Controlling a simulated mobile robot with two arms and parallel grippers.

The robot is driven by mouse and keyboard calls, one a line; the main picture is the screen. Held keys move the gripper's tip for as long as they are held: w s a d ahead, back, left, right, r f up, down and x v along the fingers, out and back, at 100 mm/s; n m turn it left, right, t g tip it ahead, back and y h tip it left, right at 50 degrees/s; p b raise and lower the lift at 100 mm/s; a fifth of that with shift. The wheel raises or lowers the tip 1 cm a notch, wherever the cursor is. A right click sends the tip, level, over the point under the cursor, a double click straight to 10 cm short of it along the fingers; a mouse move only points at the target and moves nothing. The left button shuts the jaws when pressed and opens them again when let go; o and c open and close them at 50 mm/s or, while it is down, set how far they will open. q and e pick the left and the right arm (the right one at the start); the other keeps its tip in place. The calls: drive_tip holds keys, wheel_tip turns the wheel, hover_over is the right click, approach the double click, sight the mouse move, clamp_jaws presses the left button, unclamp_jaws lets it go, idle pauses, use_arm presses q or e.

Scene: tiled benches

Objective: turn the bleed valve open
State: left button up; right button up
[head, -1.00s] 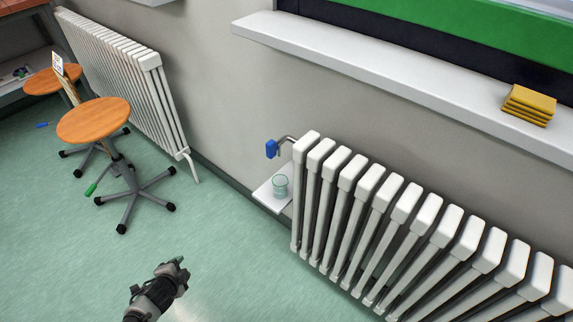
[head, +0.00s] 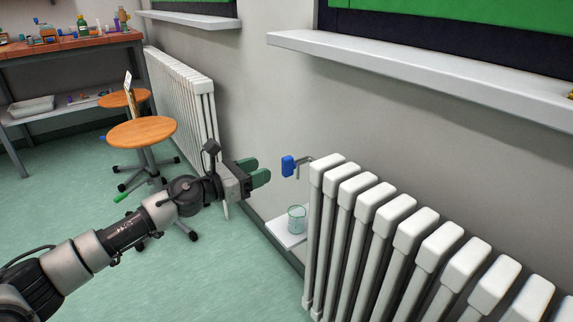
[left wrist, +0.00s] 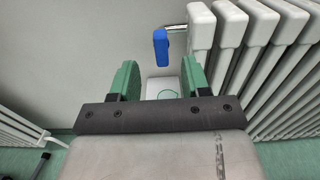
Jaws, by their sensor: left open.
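The bleed valve is a blue handle (head: 288,166) on a bent metal pipe at the top left end of the near white radiator (head: 345,190). In the left wrist view the blue handle (left wrist: 161,46) hangs ahead of the fingers, above and between them. My left gripper (head: 262,174) has green fingers and is just left of the handle, apart from it. In the left wrist view its two fingers (left wrist: 158,80) are spread with nothing held. My right gripper is in no view.
A clear beaker (head: 297,218) stands on a small white shelf (head: 279,232) below the valve. A white sill (head: 400,75) runs above the radiator. Orange stools (head: 142,132), a second radiator (head: 180,95) and a cluttered bench (head: 70,43) are at the left.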

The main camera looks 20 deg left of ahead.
sight(283, 162)
use_arm(q)
drive_tip(key=x, duration=0.6)
drive_tip(key=shift+w+d, duration=0.15)
drive_tip(key=shift+w, duration=0.05)
drive_tip(key=shift+w+d, duration=0.45)
drive_tip(key=shift+w, duration=0.15)
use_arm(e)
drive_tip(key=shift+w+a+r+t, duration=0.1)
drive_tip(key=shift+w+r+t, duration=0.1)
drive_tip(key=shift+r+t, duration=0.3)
use_arm(q)
drive_tip(key=shift+c, duration=0.3)
